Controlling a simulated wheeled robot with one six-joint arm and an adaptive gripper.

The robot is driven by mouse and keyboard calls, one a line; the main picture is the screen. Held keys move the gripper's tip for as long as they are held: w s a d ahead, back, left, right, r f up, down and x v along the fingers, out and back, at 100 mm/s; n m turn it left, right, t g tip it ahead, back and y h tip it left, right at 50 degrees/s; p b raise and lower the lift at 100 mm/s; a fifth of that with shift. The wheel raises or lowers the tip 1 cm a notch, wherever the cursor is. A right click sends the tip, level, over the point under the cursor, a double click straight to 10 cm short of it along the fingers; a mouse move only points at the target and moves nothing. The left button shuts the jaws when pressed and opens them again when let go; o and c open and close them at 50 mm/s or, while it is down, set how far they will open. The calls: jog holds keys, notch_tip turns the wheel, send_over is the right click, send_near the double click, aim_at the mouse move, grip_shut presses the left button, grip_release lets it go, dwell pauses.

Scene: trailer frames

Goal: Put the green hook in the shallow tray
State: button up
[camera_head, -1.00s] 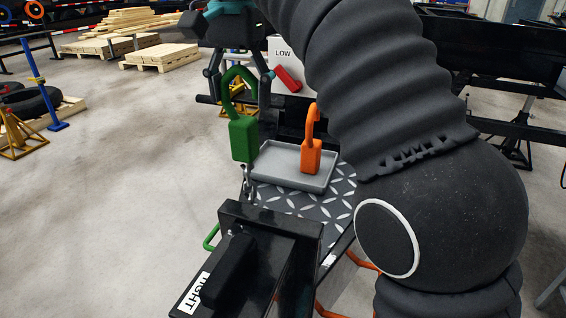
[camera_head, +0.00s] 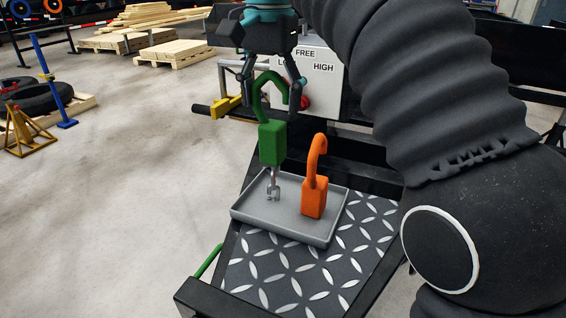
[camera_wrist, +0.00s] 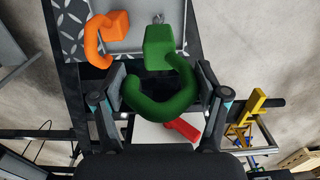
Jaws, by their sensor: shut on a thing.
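The green hook (camera_head: 271,142) has a block body with a curved hook on top and a small metal clasp below. My gripper (camera_head: 272,92) is shut on its curved part, which shows between the fingers in the wrist view (camera_wrist: 163,98). The hook hangs upright over the left part of the shallow grey tray (camera_head: 326,238). The clasp appears just above the tray floor; I cannot tell whether it touches. An orange hook (camera_head: 314,192) stands in the tray, to the right of the green one and apart from it.
The tray rests on a diamond-plate surface (camera_head: 290,275) with black edges. Behind it stands a grey box (camera_head: 325,75) marked FREE and HIGH, with a red handle (camera_wrist: 183,128). A yellow lever (camera_head: 226,106) is to the left. Tray floor around the orange hook is bare.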

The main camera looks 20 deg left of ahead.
aim_at(268, 125)
jog(key=f, duration=0.4)
jog(key=shift+s+a+f, duration=0.15)
jog(key=shift+s+a, duration=0.05)
jog(key=shift+s, duration=0.05)
jog(key=shift+f, duration=2.2)
jog(key=o, duration=1.8)
jog(key=shift+r, duration=3.85)
